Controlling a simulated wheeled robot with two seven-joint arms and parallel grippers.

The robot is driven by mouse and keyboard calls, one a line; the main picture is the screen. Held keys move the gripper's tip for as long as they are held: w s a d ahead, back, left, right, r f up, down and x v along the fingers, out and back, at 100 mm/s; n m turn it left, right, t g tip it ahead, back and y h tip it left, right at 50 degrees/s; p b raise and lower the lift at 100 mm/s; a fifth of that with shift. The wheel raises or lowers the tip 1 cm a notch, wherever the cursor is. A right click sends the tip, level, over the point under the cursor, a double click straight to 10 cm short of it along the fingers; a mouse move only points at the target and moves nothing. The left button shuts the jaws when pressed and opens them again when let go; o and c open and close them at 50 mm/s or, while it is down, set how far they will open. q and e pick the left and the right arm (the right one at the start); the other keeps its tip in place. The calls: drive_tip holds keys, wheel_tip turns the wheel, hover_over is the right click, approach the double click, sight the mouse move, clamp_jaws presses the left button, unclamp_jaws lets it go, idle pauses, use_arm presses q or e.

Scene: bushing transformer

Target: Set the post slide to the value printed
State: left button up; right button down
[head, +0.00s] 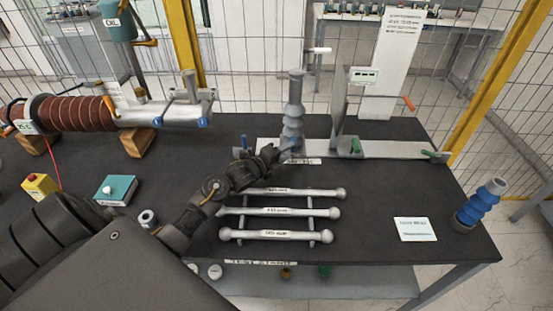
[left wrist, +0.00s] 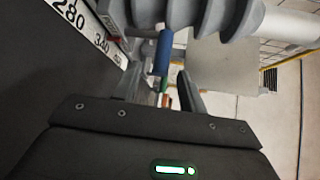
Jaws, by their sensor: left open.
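A grey ribbed post (head: 293,112) stands upright on a pale rail (head: 395,149) at the back of the table. A grey upright plate (head: 340,105) with a green knob (head: 356,146) stands right of it. My left gripper (head: 286,149) is at the post's foot, its tips partly hidden against the post. In the left wrist view my left gripper (left wrist: 160,92) is open, with a blue handle (left wrist: 165,50) and a green part beyond and between its fingers. A scale strip (left wrist: 85,25) shows 280 and 340. A white card (head: 415,229) has print too small to read. My right gripper is out of view.
Three labelled grey bars (head: 288,212) lie in front of my left gripper. A blue ribbed piece (head: 481,203) stands at the right edge. A brown coil assembly (head: 75,113) and a teal box (head: 116,190) are at left. Wire fencing stands behind the table.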

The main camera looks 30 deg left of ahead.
use_arm(q)
drive_tip(key=v, duration=0.5)
drive_tip(key=shift+s+b, duration=0.15)
drive_tip(key=shift+b, duration=0.25)
